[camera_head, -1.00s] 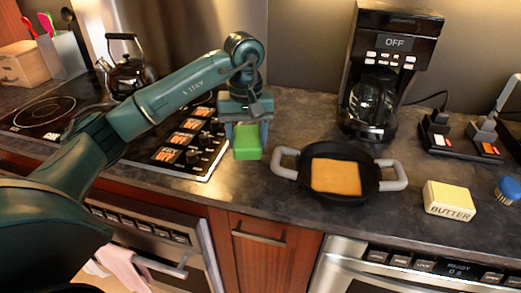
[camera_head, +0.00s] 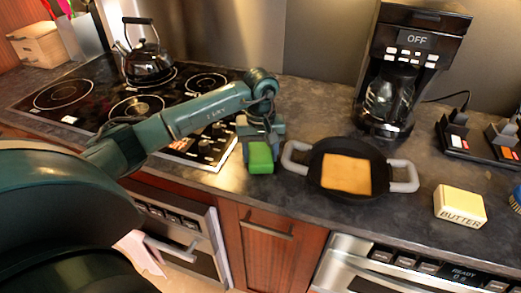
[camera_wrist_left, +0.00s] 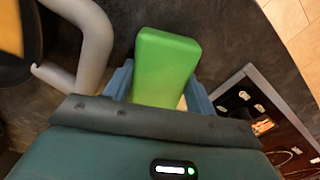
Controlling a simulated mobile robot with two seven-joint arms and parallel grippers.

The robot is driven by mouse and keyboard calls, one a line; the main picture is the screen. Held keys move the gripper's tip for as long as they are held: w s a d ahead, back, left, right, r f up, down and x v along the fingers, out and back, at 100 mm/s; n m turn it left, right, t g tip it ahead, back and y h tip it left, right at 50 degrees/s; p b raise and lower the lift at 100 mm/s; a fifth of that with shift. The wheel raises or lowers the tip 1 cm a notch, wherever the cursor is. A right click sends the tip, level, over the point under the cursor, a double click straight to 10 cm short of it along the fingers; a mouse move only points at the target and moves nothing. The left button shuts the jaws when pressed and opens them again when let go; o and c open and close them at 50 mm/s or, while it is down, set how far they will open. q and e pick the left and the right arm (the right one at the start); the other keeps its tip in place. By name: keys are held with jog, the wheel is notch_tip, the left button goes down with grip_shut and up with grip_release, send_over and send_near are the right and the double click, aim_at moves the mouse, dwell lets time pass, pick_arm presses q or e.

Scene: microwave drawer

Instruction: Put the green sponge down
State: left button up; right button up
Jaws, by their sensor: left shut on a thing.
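The green sponge (camera_head: 260,157) is at my left gripper (camera_head: 260,143), over the dark counter between the stove and the pan. In the left wrist view the sponge (camera_wrist_left: 165,62) sits between the two blue-grey fingers of my left gripper (camera_wrist_left: 158,85), which is shut on it. The sponge is at or very close to the counter top; I cannot tell whether it touches. My right gripper is not in view.
A black pan (camera_head: 377,163) with grey handles and an orange-brown slice stands just right of the sponge. The stove top (camera_head: 110,85) with a kettle (camera_head: 147,62) is at left. A butter block (camera_head: 460,206) and coffee maker (camera_head: 395,85) are at right.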

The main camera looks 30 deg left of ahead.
aim_at(261, 152)
pick_arm(q)
jog(key=shift+f, duration=0.15)
jog(key=o, duration=0.7)
jog(key=shift+c, duration=0.2)
jog(key=shift+o, duration=0.2)
jog(key=shift+r, duration=0.35)
notch_tip(261, 152, up, 12)
jog(key=b, duration=0.2)
jog(key=shift+f, duration=0.15)
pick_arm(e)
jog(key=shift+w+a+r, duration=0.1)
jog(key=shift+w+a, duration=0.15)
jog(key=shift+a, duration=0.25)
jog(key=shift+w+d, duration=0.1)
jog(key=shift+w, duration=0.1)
